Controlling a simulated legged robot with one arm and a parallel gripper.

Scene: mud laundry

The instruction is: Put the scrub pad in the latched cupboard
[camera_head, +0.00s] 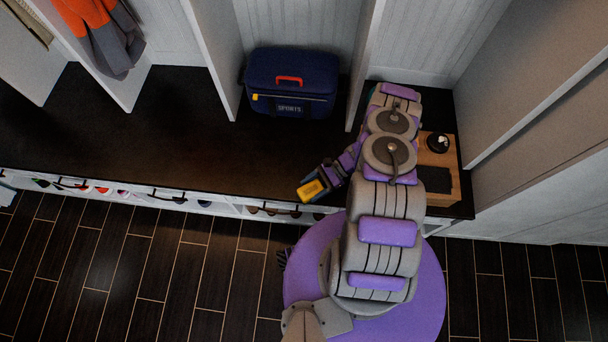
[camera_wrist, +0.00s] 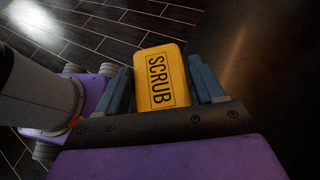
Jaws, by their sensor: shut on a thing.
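The scrub pad (camera_wrist: 162,78) is a yellow block with dark SCRUB lettering. It is held between the two blue-grey fingers of my gripper (camera_wrist: 165,85) in the wrist view. In the head view my gripper (camera_head: 318,184) is over the front edge of the dark bench, left of my arm, and the yellow scrub pad (camera_head: 311,191) shows at its tip. I cannot make out a latched cupboard in either view.
A navy SPORTS bag (camera_head: 291,80) stands on the dark bench (camera_head: 150,130) between white dividers. A wooden tray (camera_head: 450,185) with a black round object (camera_head: 437,143) lies at right. Shoes sit in cubbies below. Orange and grey clothing (camera_head: 100,35) hangs at upper left. The bench's left part is clear.

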